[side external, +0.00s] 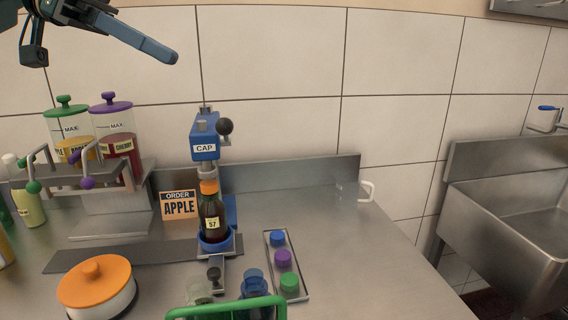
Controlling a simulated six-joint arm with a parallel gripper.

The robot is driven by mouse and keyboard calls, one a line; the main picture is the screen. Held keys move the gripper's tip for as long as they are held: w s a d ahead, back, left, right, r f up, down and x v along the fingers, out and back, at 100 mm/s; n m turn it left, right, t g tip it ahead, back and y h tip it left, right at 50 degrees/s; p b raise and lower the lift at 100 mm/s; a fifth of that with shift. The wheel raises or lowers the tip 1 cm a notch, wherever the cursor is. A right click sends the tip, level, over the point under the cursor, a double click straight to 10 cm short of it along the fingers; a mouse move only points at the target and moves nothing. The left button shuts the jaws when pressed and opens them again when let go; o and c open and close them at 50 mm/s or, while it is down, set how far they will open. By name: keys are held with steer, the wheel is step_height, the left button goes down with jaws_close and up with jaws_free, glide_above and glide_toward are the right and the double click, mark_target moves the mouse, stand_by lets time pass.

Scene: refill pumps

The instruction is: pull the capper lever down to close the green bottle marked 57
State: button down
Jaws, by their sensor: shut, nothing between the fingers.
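The bottle marked 57 (212,222) stands upright in the blue holder of the capper; its glass looks dark brown rather than green. An orange cap (208,188) is at the top of its neck, just under the capper head. The blue capper head (205,140) is labelled CAP. The capper lever (225,126) shows as a black ball knob at the head's upper right. My gripper (172,57) is at the upper left, above and left of the capper, shut and empty, clear of the lever.
Dispensers with green (66,108) and purple (110,105) lids stand at the left, beside an ORDER APPLE sign (179,205). An orange-lidded pot (97,285), a tray of coloured caps (304,293) and a green-handled carrier (230,309) are in front. A clear mug (348,192) and sink (520,205) are right.

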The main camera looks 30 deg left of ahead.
steer(key=w+a+f+n+t, duration=0.1)
steer(key=w+a+n+t, duration=0.1)
steer(key=a, duration=0.9)
steer(key=s+f+x, duration=0.1)
steer(key=f+x, duration=0.2)
steer(key=x, duration=1)
steer(key=shift+a, duration=0.25)
steer(key=shift+s, duration=0.1)
